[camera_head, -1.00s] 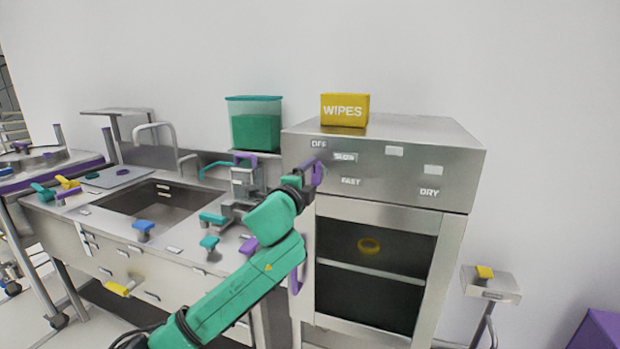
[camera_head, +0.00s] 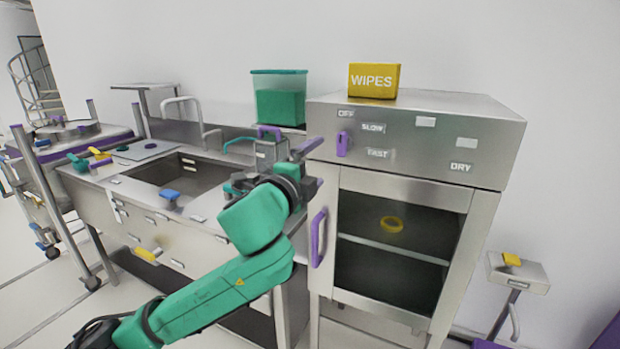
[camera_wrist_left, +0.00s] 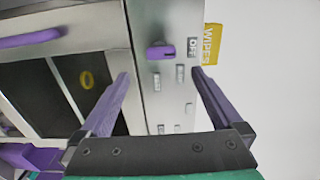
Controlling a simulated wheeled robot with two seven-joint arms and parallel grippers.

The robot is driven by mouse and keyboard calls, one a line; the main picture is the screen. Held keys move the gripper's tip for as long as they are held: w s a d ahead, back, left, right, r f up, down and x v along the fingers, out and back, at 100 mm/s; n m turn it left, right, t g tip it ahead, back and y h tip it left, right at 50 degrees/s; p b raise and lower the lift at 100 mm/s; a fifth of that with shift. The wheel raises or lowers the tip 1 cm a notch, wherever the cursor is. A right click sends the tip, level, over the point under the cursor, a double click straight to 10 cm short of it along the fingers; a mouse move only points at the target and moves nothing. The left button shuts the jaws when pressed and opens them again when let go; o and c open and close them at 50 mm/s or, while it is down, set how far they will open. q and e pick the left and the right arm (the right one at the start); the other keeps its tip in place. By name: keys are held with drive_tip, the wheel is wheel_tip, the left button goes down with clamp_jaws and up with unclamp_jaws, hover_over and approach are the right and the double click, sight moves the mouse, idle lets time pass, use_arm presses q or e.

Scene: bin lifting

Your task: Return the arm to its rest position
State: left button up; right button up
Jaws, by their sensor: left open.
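My left gripper (camera_head: 316,164) is open and empty at the end of my green arm, in front of the left side of the steel cabinet (camera_head: 475,145). The purple knob (camera_head: 343,144) on the cabinet's panel stands upright below the OFF label, apart from the gripper. In the left wrist view, the two purple fingers (camera_wrist_left: 158,78) are spread wide, and the knob (camera_wrist_left: 160,50) shows beyond the gap between them. My right gripper is not in view.
A yellow WIPES box (camera_head: 374,80) stands on the cabinet. The cabinet door has a purple handle (camera_head: 318,237) close below the gripper. A sink counter (camera_head: 150,215) and a green container (camera_head: 279,100) are to the left. A small stand (camera_head: 518,272) is at right.

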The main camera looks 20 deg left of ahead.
use_arm(q)
drive_tip(key=s, duration=0.2)
drive_tip(key=shift+s, duration=0.4)
drive_tip(key=shift+a, duration=0.1)
